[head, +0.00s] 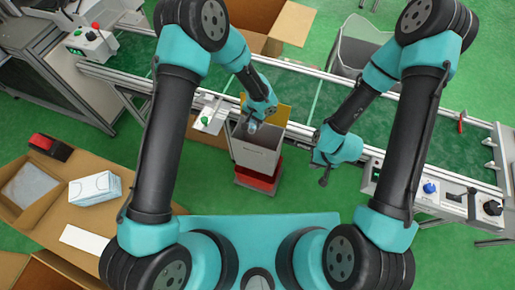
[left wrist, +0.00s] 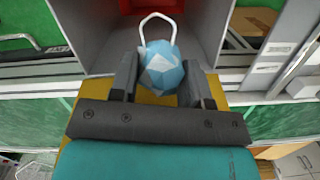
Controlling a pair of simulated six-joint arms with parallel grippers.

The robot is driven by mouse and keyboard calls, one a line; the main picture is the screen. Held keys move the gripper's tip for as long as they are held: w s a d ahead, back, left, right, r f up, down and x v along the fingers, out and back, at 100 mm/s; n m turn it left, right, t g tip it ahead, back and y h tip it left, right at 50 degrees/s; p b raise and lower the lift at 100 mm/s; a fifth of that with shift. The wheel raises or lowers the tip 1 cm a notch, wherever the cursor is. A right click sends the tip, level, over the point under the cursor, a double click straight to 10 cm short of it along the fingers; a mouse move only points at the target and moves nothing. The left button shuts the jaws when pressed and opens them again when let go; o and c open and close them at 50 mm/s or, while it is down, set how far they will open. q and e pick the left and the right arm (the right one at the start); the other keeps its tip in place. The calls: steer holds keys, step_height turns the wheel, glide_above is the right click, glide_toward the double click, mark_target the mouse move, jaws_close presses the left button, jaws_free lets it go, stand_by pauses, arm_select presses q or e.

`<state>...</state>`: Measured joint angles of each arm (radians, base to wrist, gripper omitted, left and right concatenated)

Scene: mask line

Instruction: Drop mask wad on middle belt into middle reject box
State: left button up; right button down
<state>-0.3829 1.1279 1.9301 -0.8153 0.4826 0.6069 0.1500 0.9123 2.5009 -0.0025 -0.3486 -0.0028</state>
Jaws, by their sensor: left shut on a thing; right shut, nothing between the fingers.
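The mask wad (left wrist: 162,68) is a light blue crumpled ball with a pale ear loop. My left gripper (left wrist: 160,88) is shut on it, one finger on each side. In the head view my left gripper (head: 252,124) points down at the mouth of a grey reject box (head: 256,158) in front of the middle of the belt line. In the left wrist view, grey box walls (left wrist: 97,38) and a red surface lie beyond the wad. My right gripper (head: 323,178) is shut and empty, to the right of the box and apart from it.
A green conveyor belt (head: 405,118) with metal rails runs behind the box. A yellow panel (head: 279,114) stands at the box's back. A carton with a white-blue pack (head: 95,188) is at lower left. A clear bin (head: 357,46) stands beyond the belt.

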arm_select(q)
steer(key=shift+f, duration=2.75)
steer(key=o, duration=1)
steer(key=shift+c, duration=0.2)
step_height(320, 180, up, 17)
steer(key=w+d, duration=0.1)
steer(key=shift+w+r, duration=0.15)
steer(key=shift+w, duration=0.2)
